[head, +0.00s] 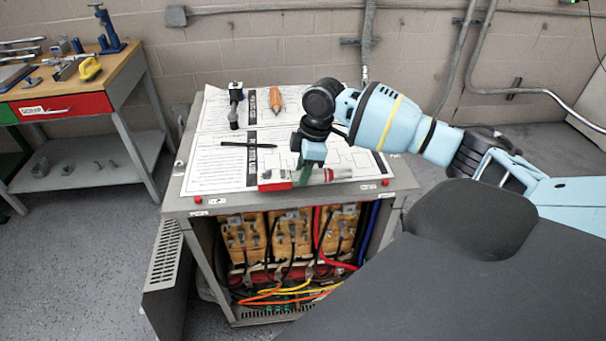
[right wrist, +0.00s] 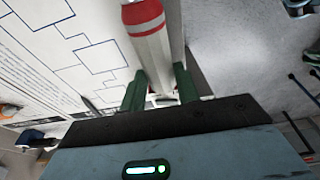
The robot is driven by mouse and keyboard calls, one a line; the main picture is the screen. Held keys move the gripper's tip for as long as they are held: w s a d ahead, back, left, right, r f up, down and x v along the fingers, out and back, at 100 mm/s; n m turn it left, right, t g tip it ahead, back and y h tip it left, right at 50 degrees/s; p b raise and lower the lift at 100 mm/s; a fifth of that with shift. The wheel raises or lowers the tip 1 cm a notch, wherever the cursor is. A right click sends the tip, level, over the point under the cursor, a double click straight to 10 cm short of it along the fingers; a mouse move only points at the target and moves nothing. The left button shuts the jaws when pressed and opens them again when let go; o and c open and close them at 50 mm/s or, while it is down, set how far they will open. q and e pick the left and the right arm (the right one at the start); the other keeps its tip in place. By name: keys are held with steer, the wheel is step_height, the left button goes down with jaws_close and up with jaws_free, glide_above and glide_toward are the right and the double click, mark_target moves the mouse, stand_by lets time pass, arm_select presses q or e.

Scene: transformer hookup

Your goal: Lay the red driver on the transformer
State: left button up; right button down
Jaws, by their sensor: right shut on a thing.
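The transformer (head: 180,200) is a grey cabinet with an open front showing coils and coloured cables. Diagram sheets cover its top. My right gripper (head: 303,176) is low over the front part of the top, its green fingers shut on the red driver (head: 334,174). In the right wrist view the driver (right wrist: 152,45) is a pale grey shaft or handle with red bands, between the green fingers (right wrist: 160,90). I cannot tell whether it touches the top. My left gripper is not in view.
A black pen (head: 248,145), an orange-handled tool (head: 276,99) and a dark hammer-like tool (head: 235,105) lie on the sheets. A workbench (head: 60,107) with tools stands at left.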

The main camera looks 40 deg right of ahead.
steer(key=shift+x, duration=0.85)
steer(key=c, duration=1)
jaws_free()
steer(key=shift+s+d, duration=0.1)
steer(key=shift+c, duration=0.2)
steer(key=v, duration=1.2)
steer(key=shift+p, duration=0.4)
steer(key=shift+f, duration=0.1)
